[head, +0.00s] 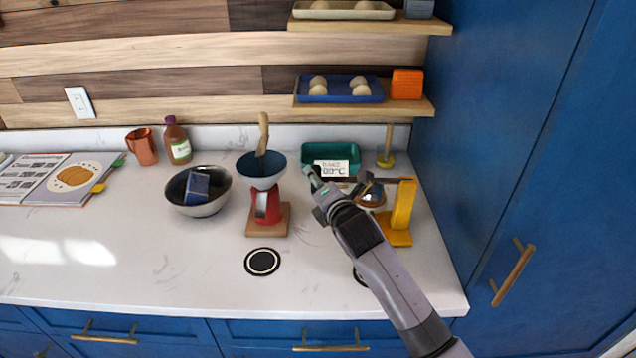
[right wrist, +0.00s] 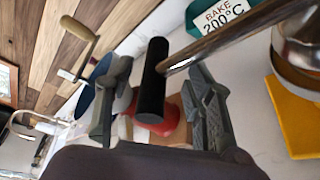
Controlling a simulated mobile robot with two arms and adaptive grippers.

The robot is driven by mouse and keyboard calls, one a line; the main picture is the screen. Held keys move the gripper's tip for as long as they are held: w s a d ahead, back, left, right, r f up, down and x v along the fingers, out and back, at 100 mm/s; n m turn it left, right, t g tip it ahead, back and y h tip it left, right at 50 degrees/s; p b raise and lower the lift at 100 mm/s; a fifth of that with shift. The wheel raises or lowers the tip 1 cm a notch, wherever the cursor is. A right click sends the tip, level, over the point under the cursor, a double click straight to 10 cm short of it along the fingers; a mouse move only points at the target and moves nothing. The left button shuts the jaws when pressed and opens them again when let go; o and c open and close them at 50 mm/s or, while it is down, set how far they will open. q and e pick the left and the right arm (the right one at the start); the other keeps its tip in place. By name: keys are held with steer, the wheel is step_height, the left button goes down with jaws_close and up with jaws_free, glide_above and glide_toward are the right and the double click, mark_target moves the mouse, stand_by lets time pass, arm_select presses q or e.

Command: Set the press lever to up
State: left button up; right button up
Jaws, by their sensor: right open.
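The yellow press (head: 402,212) stands at the right end of the counter. Its lever (head: 402,180) reaches left from the top of the post and looks roughly level; my gripper hides much of it in the head view. My right gripper (head: 338,181) is at the lever's free end. In the right wrist view the lever's rod (right wrist: 235,38) ends in a black handle (right wrist: 154,82), which lies between the open fingers of my right gripper (right wrist: 160,88). Whether a finger touches it I cannot tell. My left gripper is not in view.
A red grinder (head: 266,206) with a blue-grey funnel stands just left of my gripper. Behind are a green bin (head: 330,152) with a "BAKE 200°C" card and a shelf (head: 420,106). A metal bowl (head: 200,207) is further left. The front counter is mostly clear.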

steer(key=shift+c, duration=0.3)
jaws_close()
stand_by(0.3)
